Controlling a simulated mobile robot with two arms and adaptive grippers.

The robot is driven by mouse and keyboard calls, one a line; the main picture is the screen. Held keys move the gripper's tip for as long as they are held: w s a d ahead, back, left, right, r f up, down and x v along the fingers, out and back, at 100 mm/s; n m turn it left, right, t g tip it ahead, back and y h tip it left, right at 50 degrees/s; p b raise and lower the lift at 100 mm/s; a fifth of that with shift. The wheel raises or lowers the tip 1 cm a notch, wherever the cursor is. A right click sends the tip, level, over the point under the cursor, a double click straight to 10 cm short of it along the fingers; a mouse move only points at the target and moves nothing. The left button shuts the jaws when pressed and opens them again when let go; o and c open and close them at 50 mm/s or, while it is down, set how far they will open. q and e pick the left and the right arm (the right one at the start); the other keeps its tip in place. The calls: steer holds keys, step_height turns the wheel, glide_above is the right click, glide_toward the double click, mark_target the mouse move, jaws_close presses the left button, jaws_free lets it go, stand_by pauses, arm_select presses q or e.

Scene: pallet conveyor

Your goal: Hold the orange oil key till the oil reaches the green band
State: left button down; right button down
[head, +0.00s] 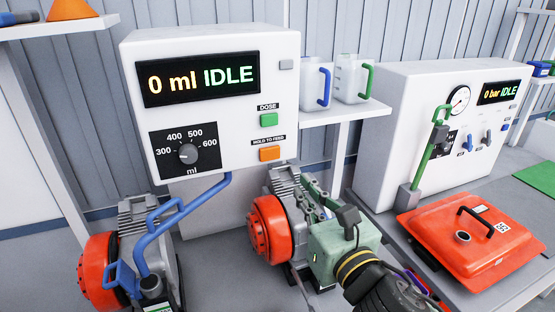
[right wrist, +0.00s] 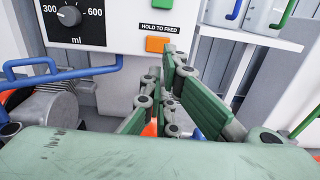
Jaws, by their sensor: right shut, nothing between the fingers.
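The orange oil key (head: 269,153) sits under the label "HOLD TO FEED" on the white dispenser (head: 225,120). The display (head: 198,79) reads "0 ml IDLE". My right gripper (head: 283,176) is shut and empty, its fingertips just below the key in the head view. In the right wrist view the orange key (right wrist: 157,44) shows just beyond the fingertips; I cannot tell whether they touch. A blue spout (head: 180,220) runs down to the left engine (head: 145,225). A dark gauge-like piece (head: 152,288) is cut by the bottom edge; oil and green band cannot be made out. My left gripper is out of view.
A green DOSE key (head: 269,119) sits above the orange key, and a dial (head: 187,153) is to the left. A second engine (head: 268,228) stands below my right gripper. Jugs (head: 352,80) stand on a shelf at right, near a second machine and an orange-red lidded box (head: 470,245).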

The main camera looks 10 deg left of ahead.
mark_target(273, 154)
steer(key=shift+w, duration=0.1)
steer(key=p+x, duration=0.4)
steer(key=x, duration=0.9)
steer(key=shift+r, duration=0.1)
steer(key=shift+w+a, duration=0.35)
